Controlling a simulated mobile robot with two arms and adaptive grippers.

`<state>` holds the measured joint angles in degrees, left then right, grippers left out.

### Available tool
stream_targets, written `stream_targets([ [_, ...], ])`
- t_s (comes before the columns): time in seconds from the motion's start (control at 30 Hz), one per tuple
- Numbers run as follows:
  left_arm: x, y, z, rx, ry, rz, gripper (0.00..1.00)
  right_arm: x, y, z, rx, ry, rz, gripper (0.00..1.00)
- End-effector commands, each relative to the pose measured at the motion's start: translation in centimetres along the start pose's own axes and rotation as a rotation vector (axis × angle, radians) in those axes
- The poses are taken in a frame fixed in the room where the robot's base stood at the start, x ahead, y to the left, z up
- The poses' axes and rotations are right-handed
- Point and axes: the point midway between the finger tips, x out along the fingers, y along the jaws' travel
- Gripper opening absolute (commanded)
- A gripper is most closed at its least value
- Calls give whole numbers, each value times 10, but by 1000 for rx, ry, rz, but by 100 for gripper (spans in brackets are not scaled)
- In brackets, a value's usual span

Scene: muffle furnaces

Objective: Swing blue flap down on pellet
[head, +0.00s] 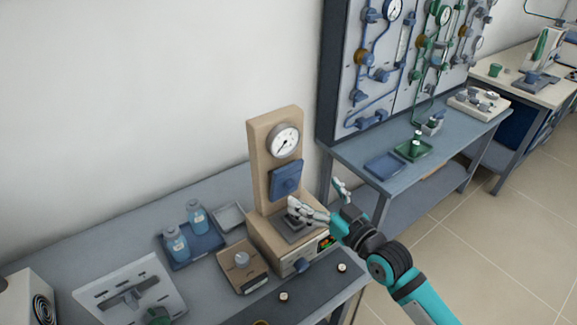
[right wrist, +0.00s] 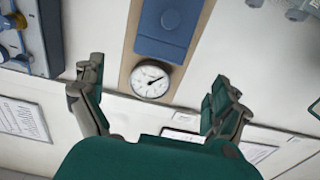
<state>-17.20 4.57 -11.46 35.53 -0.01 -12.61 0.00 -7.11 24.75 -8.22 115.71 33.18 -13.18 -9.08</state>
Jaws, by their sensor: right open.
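The blue flap (head: 286,180) stands raised against the tan column (head: 259,165) of a small bench device, below its round gauge (head: 284,140). In the right wrist view a blue plate, seemingly the flap (right wrist: 168,28), is beside the gauge (right wrist: 151,80). My right gripper (head: 321,199) is open and empty, just right of and a little below the flap, over the device's base. No contact with the flap is visible. I cannot make out a pellet on the dark plate (head: 297,231) under the flap; the fingers partly cover that area. My left gripper is out of view.
Left of the device are a small tan unit (head: 242,265), a blue tray (head: 207,250) with two bottles, and a grey tray (head: 229,217). Small round pieces (head: 342,267) lie on the dark front strip. A second table (head: 440,150) stands right.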

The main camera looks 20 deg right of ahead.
Motion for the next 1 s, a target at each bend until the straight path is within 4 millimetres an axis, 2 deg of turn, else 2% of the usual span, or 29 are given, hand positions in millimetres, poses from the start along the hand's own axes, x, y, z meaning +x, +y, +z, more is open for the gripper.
stream_targets([
  [0.1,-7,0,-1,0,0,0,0,28,0,-4,1,2,0,100],
  [0.3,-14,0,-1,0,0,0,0,70,0,-2,0,1,1,100],
  [0.5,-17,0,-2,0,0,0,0,99,0,0,0,-1,0,100],
  [0.7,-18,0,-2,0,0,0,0,110,0,1,-1,-2,0,100],
  [0.93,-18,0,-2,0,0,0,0,110,0,1,-1,-2,0,100],
  [1.0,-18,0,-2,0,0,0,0,110,0,1,-1,-2,0,93],
])
